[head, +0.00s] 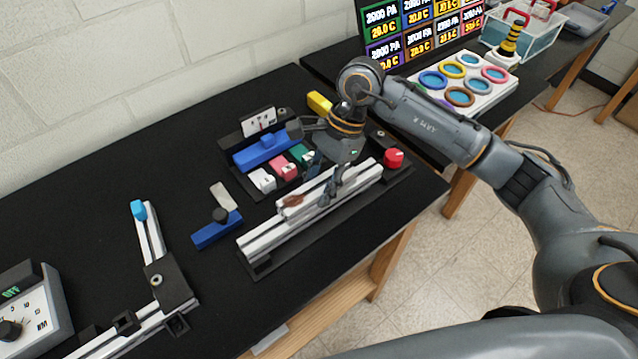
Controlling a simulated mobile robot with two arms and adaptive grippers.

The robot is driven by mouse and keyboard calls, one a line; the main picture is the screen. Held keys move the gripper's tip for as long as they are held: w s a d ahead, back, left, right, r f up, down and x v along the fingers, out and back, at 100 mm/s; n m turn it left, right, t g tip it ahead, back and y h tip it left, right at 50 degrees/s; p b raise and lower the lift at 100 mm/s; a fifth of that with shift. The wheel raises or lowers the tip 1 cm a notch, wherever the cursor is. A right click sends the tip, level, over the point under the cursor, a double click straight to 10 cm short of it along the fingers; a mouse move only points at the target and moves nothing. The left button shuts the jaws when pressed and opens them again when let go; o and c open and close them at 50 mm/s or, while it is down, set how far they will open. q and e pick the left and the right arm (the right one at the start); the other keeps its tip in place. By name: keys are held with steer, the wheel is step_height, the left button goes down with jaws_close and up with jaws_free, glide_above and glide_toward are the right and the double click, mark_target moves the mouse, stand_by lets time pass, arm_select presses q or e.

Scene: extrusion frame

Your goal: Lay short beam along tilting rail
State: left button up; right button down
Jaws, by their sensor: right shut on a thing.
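The tilting rail (272,239) looks to be the long pale slotted extrusion on a black base near the table's front edge. The short beam (290,208), a pale bar with a brown patch near its left end, lies along the rail's back side, roughly parallel to it. I cannot tell whether it rests on the rail or is just above it. My right gripper (328,187) reaches down from the upper right and is shut on the short beam near its middle. Its fingers hide part of the beam and rail. My left gripper is not in view.
A black tray behind holds a blue block (262,152) and white, red and green pieces. A red knob (393,158) stands at the rail's right end. A blue-based clamp (217,230) and an angled extrusion frame (168,290) lie left. The black table's back left is clear.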

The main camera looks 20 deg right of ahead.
steer(key=shift+f, duration=0.2)
steer(key=c, duration=0.8)
jaws_free()
steer(key=shift+c, duration=0.2)
steer(key=shift+r, duration=0.1)
steer(key=shift+r, duration=0.25)
steer(key=shift+r+p, duration=0.4)
steer(key=shift+p, duration=0.3)
steer(key=b+v, duration=0.4)
steer(key=v, duration=0.7)
steer(key=shift+d+r+b, duration=0.2)
steer(key=shift+r+b, duration=0.05)
steer(key=shift+b, duration=0.05)
